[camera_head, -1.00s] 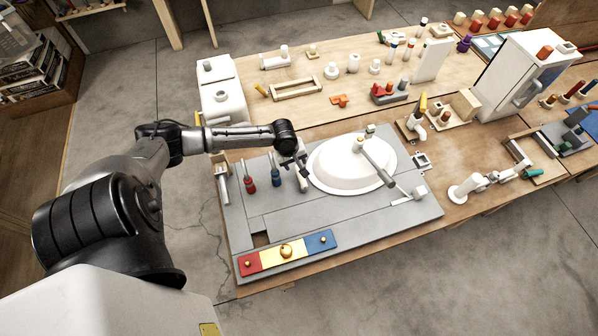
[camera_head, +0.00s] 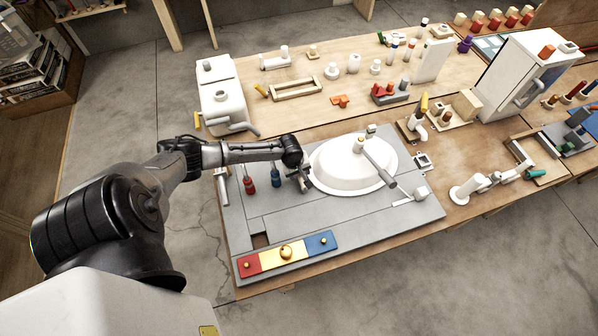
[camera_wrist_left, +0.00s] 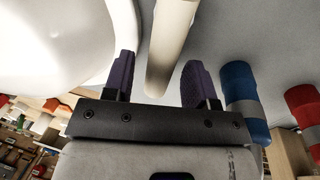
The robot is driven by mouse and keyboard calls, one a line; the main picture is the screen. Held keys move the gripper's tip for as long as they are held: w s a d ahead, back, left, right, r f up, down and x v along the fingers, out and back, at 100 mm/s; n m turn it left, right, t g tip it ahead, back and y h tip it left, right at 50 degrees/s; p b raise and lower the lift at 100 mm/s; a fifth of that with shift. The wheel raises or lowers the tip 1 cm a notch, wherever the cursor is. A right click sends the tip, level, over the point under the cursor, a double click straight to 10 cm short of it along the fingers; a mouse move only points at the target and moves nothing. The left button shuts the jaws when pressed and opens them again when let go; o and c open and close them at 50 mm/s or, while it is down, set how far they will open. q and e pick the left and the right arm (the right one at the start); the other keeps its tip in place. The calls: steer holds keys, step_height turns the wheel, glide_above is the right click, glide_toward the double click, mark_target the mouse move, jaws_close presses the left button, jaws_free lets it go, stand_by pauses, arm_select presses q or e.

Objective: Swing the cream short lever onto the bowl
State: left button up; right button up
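The cream short lever (camera_wrist_left: 171,40) stands between the two purple fingers of my left gripper (camera_wrist_left: 160,78) in the left wrist view. The fingers are open, with a gap on each side of the lever. In the head view my left gripper (camera_head: 304,186) is at the left edge of the white bowl (camera_head: 335,179) and mostly hides the lever. The bowl's rounded white side (camera_wrist_left: 55,45) fills the upper left of the wrist view, close to the left finger. My right gripper is not in view.
A blue lever (camera_head: 276,178) and a red lever (camera_head: 249,185) stand left of my gripper on the grey board (camera_head: 310,225). A spout (camera_head: 378,158) reaches over the bowl. A red, yellow and blue strip (camera_head: 262,262) lies at the front.

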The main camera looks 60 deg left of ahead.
arm_select(q)
jaws_close()
stand_by(0.3)
